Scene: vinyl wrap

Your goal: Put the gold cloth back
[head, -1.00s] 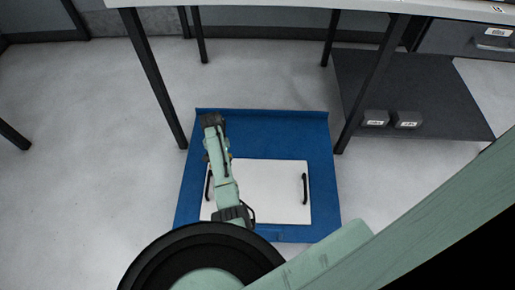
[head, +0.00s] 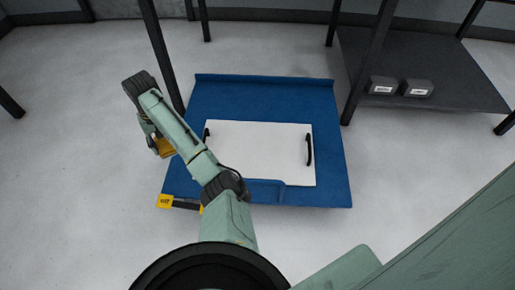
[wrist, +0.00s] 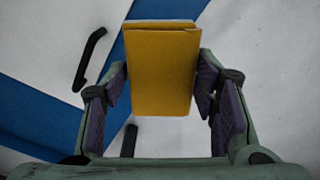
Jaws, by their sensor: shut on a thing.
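The gold cloth (wrist: 160,72) is a flat folded block, held between the fingers of my gripper (wrist: 162,80) in the wrist view. The fingers press its two sides and it hangs clear in front of the palm. In the head view a bit of the gold cloth (head: 164,147) shows beneath my wrist, at the left side of the blue tray (head: 328,140). My arm hides most of my gripper there.
A white panel (head: 260,145) with two black handles lies on the blue tray. Dark table legs (head: 160,50) stand close behind. Two small grey boxes (head: 418,88) sit on a low shelf at right.

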